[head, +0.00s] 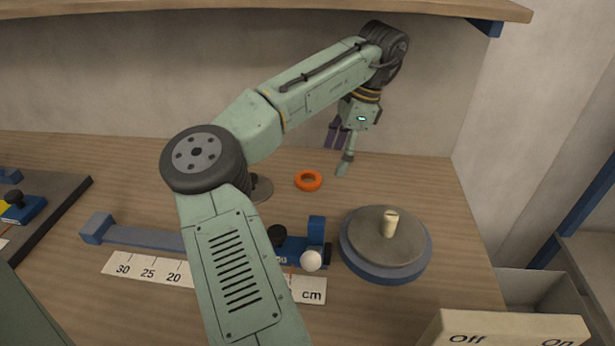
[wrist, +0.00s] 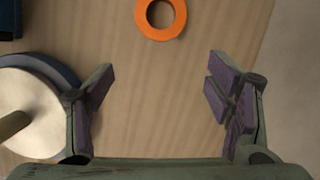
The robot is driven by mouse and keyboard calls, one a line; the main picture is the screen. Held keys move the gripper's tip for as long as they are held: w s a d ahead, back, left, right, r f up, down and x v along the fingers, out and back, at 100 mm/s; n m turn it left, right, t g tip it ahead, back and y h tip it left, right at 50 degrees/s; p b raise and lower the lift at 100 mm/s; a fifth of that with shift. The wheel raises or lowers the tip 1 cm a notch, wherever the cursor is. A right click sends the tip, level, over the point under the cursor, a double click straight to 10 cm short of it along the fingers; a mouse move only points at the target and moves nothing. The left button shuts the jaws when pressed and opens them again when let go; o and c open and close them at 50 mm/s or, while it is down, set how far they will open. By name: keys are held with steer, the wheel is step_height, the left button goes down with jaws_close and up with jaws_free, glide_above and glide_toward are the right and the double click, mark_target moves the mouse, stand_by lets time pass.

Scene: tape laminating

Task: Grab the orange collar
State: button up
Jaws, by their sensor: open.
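The orange collar (head: 308,181) is a flat ring lying on the wooden bench top in the head view. In the wrist view the orange collar (wrist: 161,32) shows at the top, ahead of the fingertips and between their lines. Its centre hole shows bare wood. My gripper (head: 339,152) hangs above the bench, up and to the right of the collar in the head view. In the wrist view my gripper (wrist: 162,78) is open, with purple-padded fingers spread wide and nothing between them. The collar and the fingers are apart.
A round grey disc with a pale knob (head: 374,251) stands on a blue base, right of the collar. A blue slide fixture (head: 150,237) and a cm scale (head: 146,270) lie in front. A shelf (head: 270,9) overhangs the back. Bare bench surrounds the collar.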

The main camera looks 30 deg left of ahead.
mark_target(311, 183)
steer(key=s+a, duration=0.2)
steer(key=a, duration=0.1)
steer(key=x, duration=0.2)
steer(key=p+x, duration=0.1)
steer(key=x, duration=0.1)
steer(key=shift+s+a, duration=0.3)
steer(key=shift+f, duration=0.5)
steer(key=shift+c, duration=0.5)
steer(key=c, duration=1)
steer(key=shift+c, duration=0.2)
